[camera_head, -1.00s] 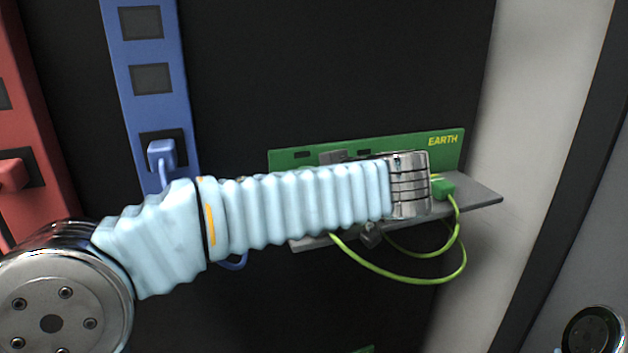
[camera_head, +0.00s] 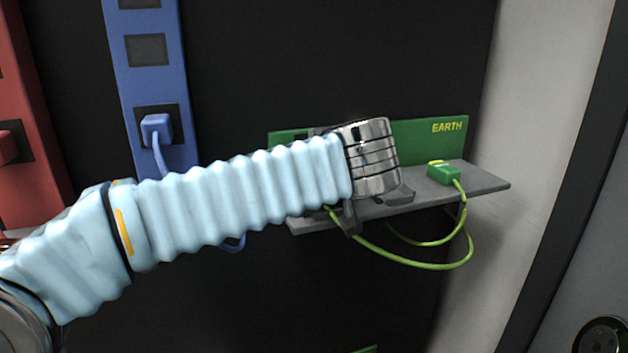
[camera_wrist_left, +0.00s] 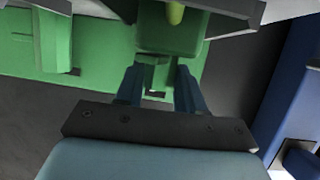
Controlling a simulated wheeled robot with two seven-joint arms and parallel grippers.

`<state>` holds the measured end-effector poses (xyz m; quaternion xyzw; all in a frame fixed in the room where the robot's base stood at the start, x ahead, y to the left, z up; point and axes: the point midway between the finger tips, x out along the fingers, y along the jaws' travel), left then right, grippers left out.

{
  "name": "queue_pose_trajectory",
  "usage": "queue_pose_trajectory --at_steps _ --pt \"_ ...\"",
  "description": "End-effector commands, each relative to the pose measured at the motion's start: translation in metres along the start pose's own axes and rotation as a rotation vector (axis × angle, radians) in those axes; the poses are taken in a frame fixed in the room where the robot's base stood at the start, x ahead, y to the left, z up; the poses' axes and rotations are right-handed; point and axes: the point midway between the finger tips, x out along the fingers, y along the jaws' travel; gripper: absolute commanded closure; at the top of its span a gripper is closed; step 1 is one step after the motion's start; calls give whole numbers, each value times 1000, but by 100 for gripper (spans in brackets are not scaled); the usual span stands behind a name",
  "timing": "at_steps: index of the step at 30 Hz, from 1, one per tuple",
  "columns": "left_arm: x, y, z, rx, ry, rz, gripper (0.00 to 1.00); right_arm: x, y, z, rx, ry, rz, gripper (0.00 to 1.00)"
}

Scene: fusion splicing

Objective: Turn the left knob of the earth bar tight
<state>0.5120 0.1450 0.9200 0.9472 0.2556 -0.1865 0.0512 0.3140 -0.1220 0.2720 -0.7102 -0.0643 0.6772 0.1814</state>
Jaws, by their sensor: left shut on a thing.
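The earth bar has a green back plate (camera_head: 430,140) marked EARTH and a grey shelf (camera_head: 475,183) in front of it. My left wrist crosses in front of its left part and hides the left knob in the head view. In the left wrist view, the blue fingers of my left gripper (camera_wrist_left: 158,78) are shut on a green part, which I take as the left knob (camera_wrist_left: 168,38). A yellow-green piece shows at its top. The exact finger contact is hard to see. My right gripper is out of view.
A green terminal (camera_head: 444,174) with a yellow top sits on the shelf's right part. Yellow-green cables (camera_head: 415,262) loop below the shelf. A blue strip (camera_head: 150,90) with a blue plug (camera_head: 157,128) and a red strip (camera_head: 30,160) stand at left. A pale wall (camera_head: 520,120) stands at right.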

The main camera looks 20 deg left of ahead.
Motion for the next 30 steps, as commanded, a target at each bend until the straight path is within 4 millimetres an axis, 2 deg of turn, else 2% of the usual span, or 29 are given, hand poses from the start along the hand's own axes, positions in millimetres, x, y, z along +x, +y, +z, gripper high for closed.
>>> queue_pose_trajectory --at_steps 1,6,10,21,30 --pt "5 -3 11 12 -6 32 92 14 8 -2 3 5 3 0" --pt "5 -6 9 68 -7 166 92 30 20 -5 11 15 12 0" --pt "5 -8 7 110 -8 260 92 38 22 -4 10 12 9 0" --pt "6 -11 5 191 -12 445 91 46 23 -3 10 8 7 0" --pt "6 -12 5 213 -15 490 91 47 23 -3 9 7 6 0"
